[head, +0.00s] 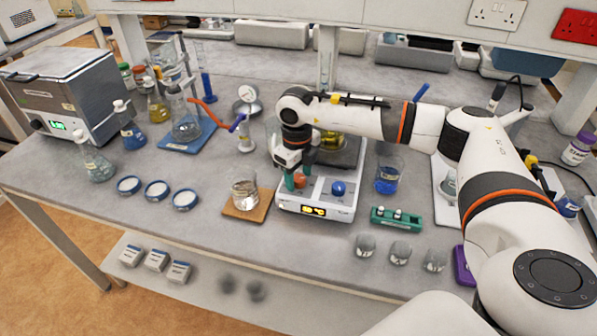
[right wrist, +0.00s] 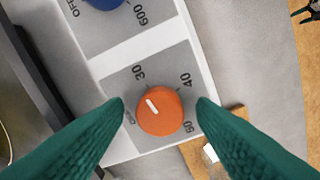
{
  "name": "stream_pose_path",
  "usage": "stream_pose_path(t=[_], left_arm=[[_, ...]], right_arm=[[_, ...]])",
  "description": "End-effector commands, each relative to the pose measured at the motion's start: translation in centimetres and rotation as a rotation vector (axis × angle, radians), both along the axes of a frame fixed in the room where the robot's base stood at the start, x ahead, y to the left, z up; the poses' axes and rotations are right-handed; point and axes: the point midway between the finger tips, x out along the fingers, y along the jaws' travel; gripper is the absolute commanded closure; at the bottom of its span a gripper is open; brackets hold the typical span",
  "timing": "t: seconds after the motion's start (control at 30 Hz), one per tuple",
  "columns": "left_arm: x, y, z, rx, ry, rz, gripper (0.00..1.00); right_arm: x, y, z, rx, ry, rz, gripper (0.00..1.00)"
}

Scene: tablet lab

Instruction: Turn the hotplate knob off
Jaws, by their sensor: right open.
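The hotplate (head: 342,212) is a white unit with a lit front display, an orange knob (head: 300,181) and a blue knob (head: 338,188). My right gripper (head: 296,182) is open over the orange knob, pointing down. In the right wrist view the orange knob (right wrist: 160,112) lies between the tips of the green fingers, with a visible gap on each side. Its white pointer line aims up and left, between the OFF mark and 30. The blue knob (right wrist: 105,3) is partly cut off at the top. My left gripper is not in view.
A beaker on a cork mat (head: 232,211) stands left of the hotplate. A blue-filled beaker (head: 387,178) and a green rack (head: 397,217) stand to its right. A vessel with yellow contents (head: 332,140) sits behind my right wrist. Bare bench lies in front of the hotplate.

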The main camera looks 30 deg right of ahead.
Motion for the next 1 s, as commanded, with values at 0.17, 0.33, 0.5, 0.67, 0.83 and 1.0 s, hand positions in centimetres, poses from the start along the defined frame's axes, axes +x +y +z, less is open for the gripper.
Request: stream_pose_path(t=[0.17,0.33,0.5,0.67,0.83,1.0], left_arm=[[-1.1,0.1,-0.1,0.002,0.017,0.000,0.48],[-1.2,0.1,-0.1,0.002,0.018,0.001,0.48],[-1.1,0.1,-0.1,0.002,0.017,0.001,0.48],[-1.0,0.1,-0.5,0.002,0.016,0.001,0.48],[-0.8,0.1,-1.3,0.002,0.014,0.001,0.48],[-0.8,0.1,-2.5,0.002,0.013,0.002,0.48]], right_arm=[[0.0,0.0,0.0,0.000,0.000,0.000,0.58],[0.0,0.0,0.0,0.000,0.000,0.000,0.86],[0.0,0.0,0.0,0.000,0.000,0.003,0.93],[0.0,0.0,0.0,0.000,-0.001,0.032,0.93],[0.0,0.0,-0.2,0.000,-0.001,0.111,0.93],[0.0,0.0,-0.3,-0.001,-0.002,0.242,0.93]])
